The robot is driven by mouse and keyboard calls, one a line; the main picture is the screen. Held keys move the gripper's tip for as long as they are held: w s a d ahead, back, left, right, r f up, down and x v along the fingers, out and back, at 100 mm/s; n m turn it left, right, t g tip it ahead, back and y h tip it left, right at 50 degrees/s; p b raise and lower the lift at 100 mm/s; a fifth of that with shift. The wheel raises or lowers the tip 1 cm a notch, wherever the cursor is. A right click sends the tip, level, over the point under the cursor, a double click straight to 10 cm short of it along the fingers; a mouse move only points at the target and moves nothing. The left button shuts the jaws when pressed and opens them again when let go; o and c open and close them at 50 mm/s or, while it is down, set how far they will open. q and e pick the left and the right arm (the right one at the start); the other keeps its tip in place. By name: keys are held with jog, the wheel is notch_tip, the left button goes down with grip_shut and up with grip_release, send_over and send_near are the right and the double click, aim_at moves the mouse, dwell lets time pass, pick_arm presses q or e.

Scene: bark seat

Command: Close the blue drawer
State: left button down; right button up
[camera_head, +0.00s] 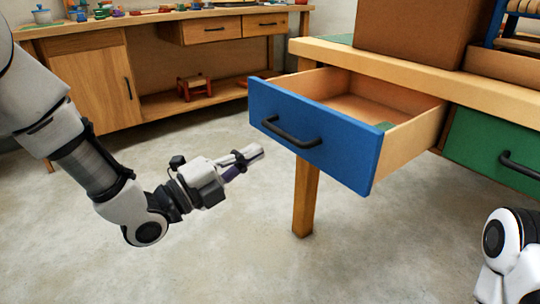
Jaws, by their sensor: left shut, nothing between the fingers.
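The blue drawer (313,132) is pulled out from under the wooden workbench (400,62). Its front is blue with a black bar handle (291,134), and its wooden inside is visible with a small green patch on the floor of it. My left gripper (255,153) is shut and empty, just left of the drawer front in the picture and slightly below the handle's height. I see no contact between it and the drawer. At the lower right edge only a white and black part of my right arm shows; its gripper is out of view.
A green drawer (494,151) with a black handle sits shut right of the blue one. A brown box (415,31) stands on the bench, and a bench leg (305,197) is below. A wooden cabinet (92,88) stands behind left. The concrete floor between is clear.

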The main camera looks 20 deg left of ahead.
aim_at(281, 136)
pick_arm(q)
jog(key=b+x, duration=0.1)
jog(key=x, duration=0.3)
jog(key=shift+w+d+r, duration=0.1)
jog(key=shift+w+d, duration=0.1)
jog(key=shift+w, duration=0.05)
pick_arm(e)
jog(key=shift+f, duration=0.7)
